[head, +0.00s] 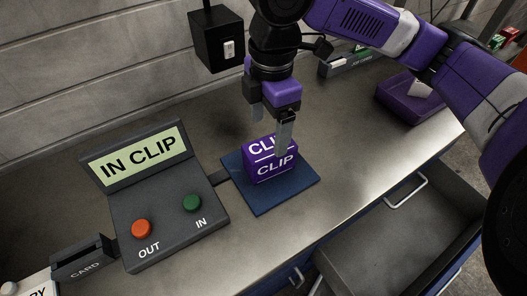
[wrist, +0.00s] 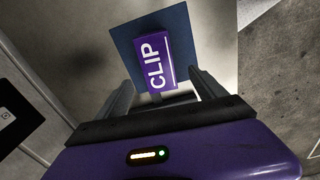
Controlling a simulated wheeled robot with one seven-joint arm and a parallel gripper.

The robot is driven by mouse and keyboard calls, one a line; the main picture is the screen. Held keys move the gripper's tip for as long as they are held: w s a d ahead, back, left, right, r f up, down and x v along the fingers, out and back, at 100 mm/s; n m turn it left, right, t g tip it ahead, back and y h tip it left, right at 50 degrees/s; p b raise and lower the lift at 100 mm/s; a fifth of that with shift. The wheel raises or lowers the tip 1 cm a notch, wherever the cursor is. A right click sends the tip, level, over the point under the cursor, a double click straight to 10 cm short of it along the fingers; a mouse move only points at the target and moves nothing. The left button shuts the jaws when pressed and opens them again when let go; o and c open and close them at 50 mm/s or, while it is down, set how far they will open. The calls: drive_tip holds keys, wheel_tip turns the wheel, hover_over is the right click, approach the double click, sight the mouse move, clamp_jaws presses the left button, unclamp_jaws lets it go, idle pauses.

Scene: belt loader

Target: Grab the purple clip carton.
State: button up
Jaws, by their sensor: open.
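The purple clip carton (head: 272,166) has white "CLIP" lettering and stands on a dark blue mat (head: 290,197) on the counter. My gripper (head: 270,132) is above it, pointing down, with one finger overlapping the carton's top in the head view. In the wrist view the carton (wrist: 164,62) lies ahead of and between the two open fingers (wrist: 163,88), with the mat (wrist: 124,43) behind it. The gripper is open and holds nothing. I cannot tell whether a finger touches the carton.
A dark console (head: 172,222) with an "IN CLIP" screen, an orange OUT button and a green IN button stands left of the mat. A card holder (head: 82,262) is at lower left. A purple tray (head: 412,103) sits at back right. An open drawer (head: 400,235) is below the counter.

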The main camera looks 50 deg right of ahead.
sight(270, 146)
drive_tip(key=shift+s+d+f, duration=0.2)
drive_tip(key=shift+d, duration=0.1)
drive_tip(key=shift+f, duration=0.35)
drive_tip(key=f, duration=0.6)
drive_tip(key=shift+w+f, duration=0.2)
drive_tip(key=shift+f, duration=0.15)
drive_tip(key=c, duration=1.6)
drive_tip(key=shift+r, duration=0.1)
